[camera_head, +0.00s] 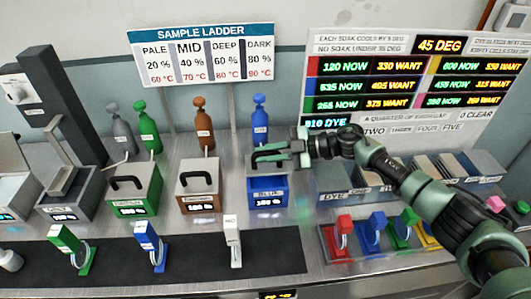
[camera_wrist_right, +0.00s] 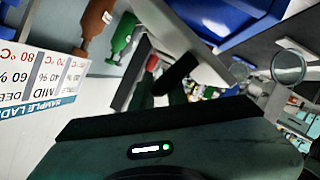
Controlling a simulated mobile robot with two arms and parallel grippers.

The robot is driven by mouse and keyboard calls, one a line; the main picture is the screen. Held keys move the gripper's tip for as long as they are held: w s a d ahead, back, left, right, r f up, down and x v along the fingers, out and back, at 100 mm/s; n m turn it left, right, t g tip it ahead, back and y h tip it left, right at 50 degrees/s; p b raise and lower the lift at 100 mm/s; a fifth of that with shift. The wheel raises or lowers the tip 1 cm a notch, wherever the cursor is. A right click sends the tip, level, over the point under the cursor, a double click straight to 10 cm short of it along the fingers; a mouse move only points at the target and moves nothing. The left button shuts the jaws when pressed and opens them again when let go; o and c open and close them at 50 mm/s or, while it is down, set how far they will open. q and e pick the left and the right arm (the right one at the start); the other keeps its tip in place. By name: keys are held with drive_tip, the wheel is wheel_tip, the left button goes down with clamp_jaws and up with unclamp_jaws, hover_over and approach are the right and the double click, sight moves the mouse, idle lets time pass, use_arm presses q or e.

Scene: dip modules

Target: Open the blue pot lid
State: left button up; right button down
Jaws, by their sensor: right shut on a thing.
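The blue pot (camera_head: 267,190) stands at the right end of the row of pots, with a blue front and a small label and display. Its grey lid with a dark handle (camera_head: 268,157) is at the top, partly covered by my gripper. My right gripper (camera_head: 274,155) reaches in from the right and is shut on the lid handle. In the right wrist view, the dark handle (camera_wrist_right: 176,74) lies close before the gripper body, and blue surfaces show at the top. I cannot tell whether the lid is raised. My left gripper is not in view.
A brown pot (camera_head: 198,192) and a green pot (camera_head: 134,196) stand to the left, lids on. A blue bottle (camera_head: 260,122) stands behind the blue pot. Coloured clips stand in a tray (camera_head: 345,257) to the right.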

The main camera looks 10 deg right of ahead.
drive_tip(key=shift+w+r+m+g, duration=0.3)
drive_tip(key=shift+w+r+m, duration=0.2)
drive_tip(key=shift+w+r, duration=0.45)
drive_tip(key=shift+w, duration=0.15)
drive_tip(key=c, duration=1.4)
unclamp_jaws()
